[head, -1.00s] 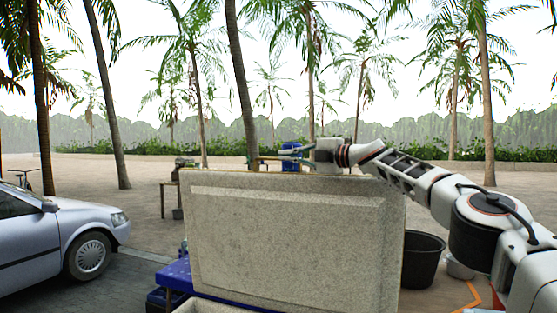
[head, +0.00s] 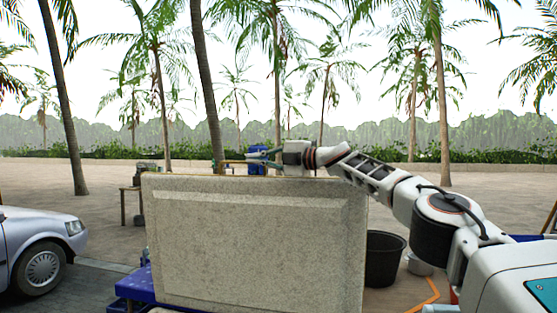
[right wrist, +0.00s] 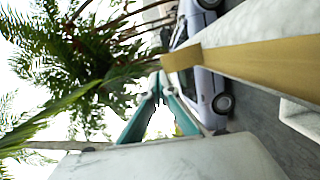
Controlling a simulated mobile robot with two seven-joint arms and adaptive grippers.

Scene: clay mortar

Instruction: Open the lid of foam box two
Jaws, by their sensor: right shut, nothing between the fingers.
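The foam box lid (head: 255,245), a pale grey speckled slab with a recessed panel, stands nearly upright and fills the middle of the head view. Only a sliver of the box rim (head: 165,310) shows below it; the rest is hidden. My right gripper (head: 248,162) is at the lid's top edge, pointing left, shut with nothing in it. In the right wrist view its teal fingers (right wrist: 160,90) converge beside the lid's pale edge with a tan strip (right wrist: 255,60). I cannot tell whether they touch the lid. My left gripper is not in view.
A silver car (head: 38,250) stands at the left. A blue table (head: 135,288) shows left of the lid. A black bucket (head: 384,260) and a white bowl (head: 420,265) are at the right, below my right arm.

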